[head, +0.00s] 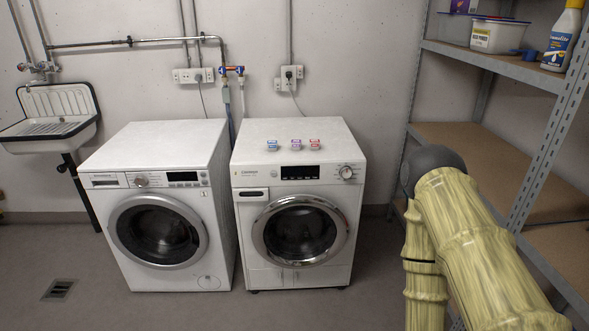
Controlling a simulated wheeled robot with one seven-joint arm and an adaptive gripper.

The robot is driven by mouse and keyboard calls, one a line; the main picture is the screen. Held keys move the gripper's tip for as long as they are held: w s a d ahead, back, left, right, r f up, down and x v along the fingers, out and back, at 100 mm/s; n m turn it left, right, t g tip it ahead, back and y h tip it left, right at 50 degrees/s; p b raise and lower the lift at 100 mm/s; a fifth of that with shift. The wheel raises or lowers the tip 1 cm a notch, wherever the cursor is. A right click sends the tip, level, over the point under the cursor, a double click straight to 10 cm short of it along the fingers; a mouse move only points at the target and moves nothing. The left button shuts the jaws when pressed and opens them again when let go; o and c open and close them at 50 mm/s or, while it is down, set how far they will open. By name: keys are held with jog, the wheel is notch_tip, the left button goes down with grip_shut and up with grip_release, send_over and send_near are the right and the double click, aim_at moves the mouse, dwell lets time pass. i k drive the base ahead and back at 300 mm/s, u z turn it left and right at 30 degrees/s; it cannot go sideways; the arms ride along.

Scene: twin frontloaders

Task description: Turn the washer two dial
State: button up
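Two white front-loading machines stand side by side against the back wall in the head view. The left machine (150,150) has a round dial (142,181) left of its small dark display, and its door is shut. The right machine (290,185) has a round dial (346,172) at the right end of its panel, beside a dark display, and its door is shut. My arm shows at the right, away from both machines; my gripper is not in view.
Three small coloured items (296,144) lie on the right machine's top. A metal shelf rack (551,76) with a bottle (561,45) and tubs stands at the right. A sink (50,127) hangs at the left. The floor before the machines is clear.

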aim_at(345, 172)
jog(key=u, duration=0.2)
jog(key=i, duration=0.85)
jog(key=z, duration=0.1)
